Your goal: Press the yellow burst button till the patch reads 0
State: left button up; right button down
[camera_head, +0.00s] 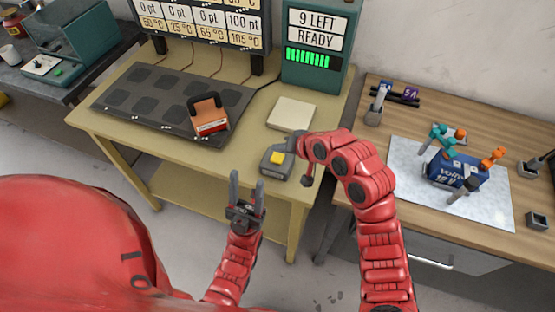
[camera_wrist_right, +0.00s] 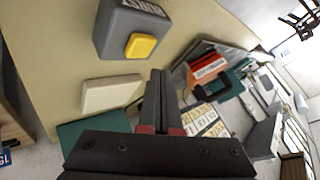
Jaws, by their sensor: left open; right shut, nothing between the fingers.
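The yellow button (camera_head: 277,158) sits on a dark grey box (camera_head: 271,169) near the right front edge of the yellow table. In the right wrist view, the yellow button (camera_wrist_right: 141,46) stands clear on its box (camera_wrist_right: 117,27), above and left of my shut fingertips. My right gripper (camera_head: 286,146) is shut and empty, close by the box; I cannot tell if it touches it. My left gripper (camera_head: 247,178) is open and empty, in front of the table. A green unit's display (camera_head: 316,30) reads "9 LEFT READY" above lit green bars.
A board (camera_head: 200,18) shows point and temperature readings. A dark mat (camera_head: 175,98) holds a red and brown block (camera_head: 209,117). A pale square pad (camera_head: 291,114) lies behind the button box. The wooden table at right holds a blue battery (camera_head: 457,171) and clamps.

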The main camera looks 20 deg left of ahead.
aim_at(274, 155)
jog(key=shift+f, duration=0.9)
jog(key=shift+b, duration=0.3)
dwell(1.0)
jog(key=shift+f+b, duration=0.3)
jog(key=shift+f, duration=0.1)
jog(key=shift+f+b, duration=0.3)
jog(key=shift+f, duration=0.25)
dwell(0.8)
jog(key=shift+r, duration=0.1)
jog(key=shift+r+p, duration=0.4)
jog(key=shift+r, duration=0.45)
jog(key=shift+r+p, duration=1.1)
jog(key=shift+r, duration=1.5)
